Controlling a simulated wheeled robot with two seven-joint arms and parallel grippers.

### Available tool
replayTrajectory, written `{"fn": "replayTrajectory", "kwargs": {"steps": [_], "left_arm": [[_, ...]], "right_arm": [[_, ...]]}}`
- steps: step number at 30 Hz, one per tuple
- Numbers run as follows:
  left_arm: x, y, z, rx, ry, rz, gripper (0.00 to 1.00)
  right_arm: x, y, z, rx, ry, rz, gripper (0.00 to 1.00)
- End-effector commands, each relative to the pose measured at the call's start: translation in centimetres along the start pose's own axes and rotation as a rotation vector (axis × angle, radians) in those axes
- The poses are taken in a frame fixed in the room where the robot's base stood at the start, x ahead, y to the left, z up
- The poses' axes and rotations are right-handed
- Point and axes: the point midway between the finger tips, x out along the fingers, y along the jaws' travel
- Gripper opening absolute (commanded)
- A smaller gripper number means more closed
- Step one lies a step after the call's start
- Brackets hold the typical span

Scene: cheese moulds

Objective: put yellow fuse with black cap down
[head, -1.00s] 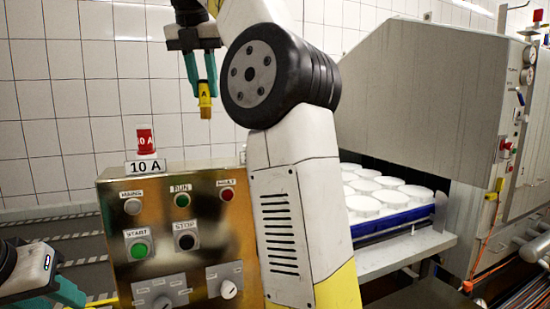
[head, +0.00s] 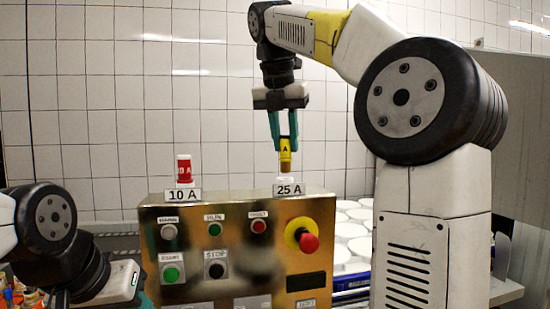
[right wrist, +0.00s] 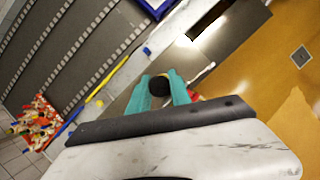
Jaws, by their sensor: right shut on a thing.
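The yellow fuse with black cap (head: 285,152) is upright in my right gripper (head: 284,135), whose teal fingers are shut on its top. Its brownish lower end is just above or at the white holder behind the 25 A label (head: 289,190); I cannot tell whether they touch. In the right wrist view the round black cap (right wrist: 159,86) shows between the fingertips (right wrist: 160,84). A red fuse (head: 184,168) stands upright behind the 10 A label (head: 182,195) at the left. My left arm shows at the lower left in the head view, but its fingers are not visible.
The metal control box (head: 330,205) carries several buttons and a red emergency stop knob (head: 308,241) on a yellow base. White moulds (head: 352,230) stand in a blue tray to its right. A tiled wall is behind. The air above the box is otherwise clear.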

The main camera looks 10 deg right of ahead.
Motion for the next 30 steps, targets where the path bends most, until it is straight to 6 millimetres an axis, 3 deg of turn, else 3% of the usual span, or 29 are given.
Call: {"fn": "replayTrajectory", "kwargs": {"steps": [9, 21, 22, 25, 30], "left_arm": [[0.0, 0.0, 0.0, 0.000, 0.000, 0.000, 0.36], [0.0, 0.0, 0.0, 0.000, 0.000, 0.000, 0.36], [0.0, 0.0, 0.0, 0.000, 0.000, 0.000, 0.36], [0.0, 0.0, 0.0, 0.000, 0.000, 0.000, 0.36], [0.0, 0.0, 0.0, 0.000, 0.000, 0.000, 0.36]], "right_arm": [[3.2, -0.1, -1.4, -0.001, 0.000, 0.000, 0.00], [3.7, 0.0, -1.6, -0.001, 0.000, 0.000, 0.00], [3.8, 0.0, -1.6, -0.001, 0.000, 0.000, 0.26], [3.7, 0.0, -1.6, -0.001, 0.000, 0.000, 0.46], [3.7, 0.0, -1.6, 0.000, 0.000, 0.000, 0.46]]}}
